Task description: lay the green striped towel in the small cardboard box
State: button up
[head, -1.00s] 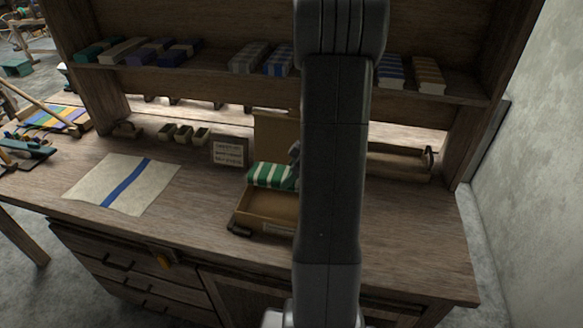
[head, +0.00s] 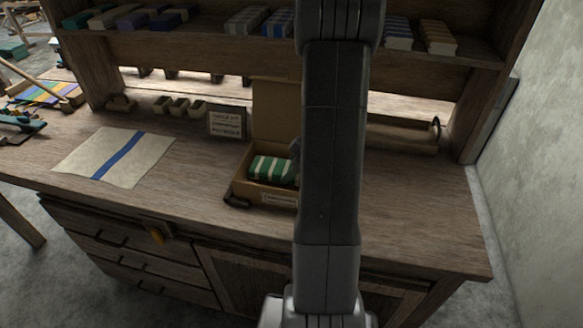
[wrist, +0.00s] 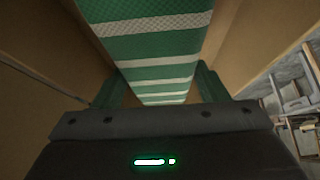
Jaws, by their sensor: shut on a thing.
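The green and white striped towel (head: 268,168) is inside the small cardboard box (head: 262,194), between its walls in the head view. The box stands open on the bench, its lid flap (head: 275,110) raised at the back. In the wrist view the towel (wrist: 152,45) runs away between the two fingers of my gripper (wrist: 155,92), with brown cardboard on both sides. My gripper is shut on the towel. In the head view my arm hides the right part of the box and most of my gripper. Whether the towel touches the box floor is not clear.
A cream cloth with a blue stripe (head: 88,162) lies flat to the left. A small sign (head: 228,122) and several small bins (head: 180,107) stand behind. A dark object (head: 236,201) lies at the box's front left corner. Folded cloths fill the shelf above.

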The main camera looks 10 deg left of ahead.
jog(key=shift+f, duration=0.15)
jog(key=o, duration=1.1)
jog(key=b+v, duration=0.1)
jog(key=v, duration=1.2)
jog(key=shift+d+r, duration=0.2)
jog(key=shift+r, duration=0.15)
jog(key=shift+f, duration=0.1)
jog(key=p+x, duration=0.1)
jog(key=x, duration=1.2)
jog(key=shift+a+f, duration=0.15)
jog(key=shift+a, duration=0.1)
notch_tip(320, 180, up, 2)
jog(key=p, duration=0.2)
jog(key=shift+p, duration=0.3)
jog(key=shift+r+p, duration=0.95)
jog(key=shift+p, duration=0.25)
jog(key=shift+f, duration=0.15)
